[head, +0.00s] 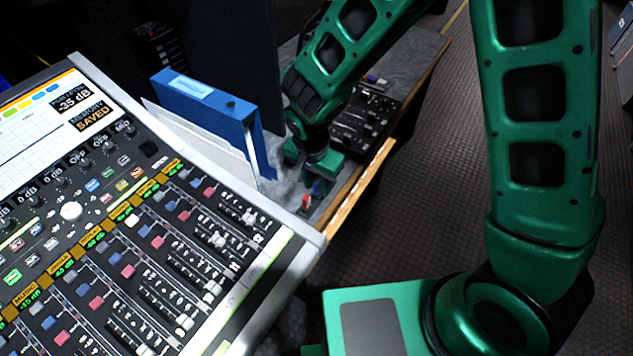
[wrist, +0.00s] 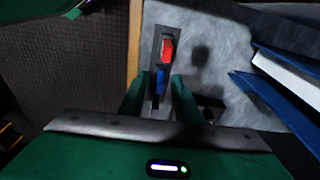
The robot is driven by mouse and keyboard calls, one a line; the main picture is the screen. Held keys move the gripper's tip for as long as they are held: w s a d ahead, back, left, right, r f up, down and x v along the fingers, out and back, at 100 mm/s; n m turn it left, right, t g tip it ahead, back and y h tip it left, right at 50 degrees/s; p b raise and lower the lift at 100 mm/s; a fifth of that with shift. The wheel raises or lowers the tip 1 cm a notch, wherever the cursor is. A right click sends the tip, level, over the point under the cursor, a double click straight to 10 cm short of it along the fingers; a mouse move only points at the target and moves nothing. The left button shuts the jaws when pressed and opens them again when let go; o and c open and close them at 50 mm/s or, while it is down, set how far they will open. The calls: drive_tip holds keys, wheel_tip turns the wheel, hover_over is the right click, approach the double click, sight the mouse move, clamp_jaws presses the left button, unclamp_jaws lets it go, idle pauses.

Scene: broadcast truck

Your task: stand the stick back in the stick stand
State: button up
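The stick stand (wrist: 171,33) is a narrow dark grey strip on the grey desk top, close to its wooden edge. A red stick (wrist: 167,50) is at its far part in the wrist view, and a blue stick (wrist: 160,80) is nearer my gripper. Both show small in the head view, red (head: 307,201) and blue (head: 316,187). My gripper (wrist: 159,88) is low over the stand with its green fingers apart, one on each side of the blue stick. Gaps show between fingers and stick. The lower end of the blue stick is hidden.
A blue binder (head: 205,105) and white folders stand just left of my gripper. A black control box (head: 365,120) is behind it on the desk. The large mixing console (head: 130,230) fills the left front. Open floor (head: 430,190) lies right of the desk's wooden edge.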

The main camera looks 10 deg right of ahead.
wheel_tip(320, 180, up, 11)
drive_tip(key=s, duration=0.1)
drive_tip(key=shift+a+f, duration=0.2)
drive_tip(key=shift+a, duration=0.25)
drive_tip(key=shift+s+d, duration=0.1)
drive_tip(key=shift+d, duration=0.05)
idle(0.4)
drive_tip(key=s+d+r+g, duration=0.1)
drive_tip(key=d+r, duration=0.3)
drive_tip(key=d, duration=0.8)
drive_tip(key=s+d+r, duration=0.2)
drive_tip(key=d+r, duration=0.2)
drive_tip(key=d, duration=0.8)
drive_tip(key=s+d+r+y, duration=0.1)
drive_tip(key=s+d+r, duration=0.2)
drive_tip(key=s+d, duration=0.9)
drive_tip(key=s, duration=0.4)
drive_tip(key=shift+s+n+g, duration=0.15)
drive_tip(key=shift+n+g, duration=0.15)
drive_tip(key=shift+n, duration=0.1)
